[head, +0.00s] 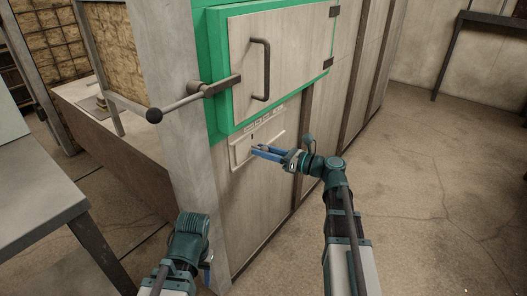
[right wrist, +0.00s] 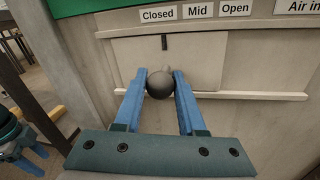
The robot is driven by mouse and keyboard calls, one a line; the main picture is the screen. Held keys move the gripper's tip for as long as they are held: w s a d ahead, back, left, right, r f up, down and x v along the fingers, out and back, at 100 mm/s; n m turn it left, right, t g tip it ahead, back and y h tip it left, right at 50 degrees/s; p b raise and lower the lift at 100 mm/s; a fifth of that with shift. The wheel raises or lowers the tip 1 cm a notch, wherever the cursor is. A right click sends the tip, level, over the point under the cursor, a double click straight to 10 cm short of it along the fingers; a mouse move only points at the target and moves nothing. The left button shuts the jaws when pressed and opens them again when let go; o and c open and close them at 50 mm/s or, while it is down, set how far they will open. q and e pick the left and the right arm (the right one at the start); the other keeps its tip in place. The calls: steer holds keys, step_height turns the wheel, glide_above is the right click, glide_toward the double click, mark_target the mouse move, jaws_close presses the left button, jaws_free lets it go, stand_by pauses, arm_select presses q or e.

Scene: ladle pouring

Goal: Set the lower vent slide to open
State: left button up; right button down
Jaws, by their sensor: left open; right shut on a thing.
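The lower vent slide (right wrist: 205,60) is a pale flat plate between two rails, with a dark round knob (right wrist: 160,84) at its lower middle. In the head view the slide (head: 242,151) sits low on the wall under the green-framed door. A short dark pointer mark (right wrist: 165,42) on the plate stands beneath the "Closed" label (right wrist: 158,14). The "Mid" label (right wrist: 198,10) and "Open" label (right wrist: 235,7) are to its right. My right gripper (right wrist: 160,82) has its blue fingers shut on the knob, one on each side. My left gripper (head: 207,272) is open, low and away from the slide, partly hidden by its arm.
Above is a door (head: 290,55) with a dark handle (head: 262,70) and a lever (head: 190,100) ending in a black ball, projecting left. A grey table (head: 40,205) stands at the left.

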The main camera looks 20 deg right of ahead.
stand_by(0.4)
steer(key=w+d, duration=0.5)
steer(key=d, duration=0.1)
steer(key=shift+w+d, duration=0.15)
steer(key=shift+d, duration=0.2)
steer(key=c, duration=0.5)
jaws_free()
steer(key=shift+d, duration=0.1)
steer(key=v, duration=1.3)
steer(key=shift+s+d, duration=0.25)
steer(key=shift+s, duration=0.05)
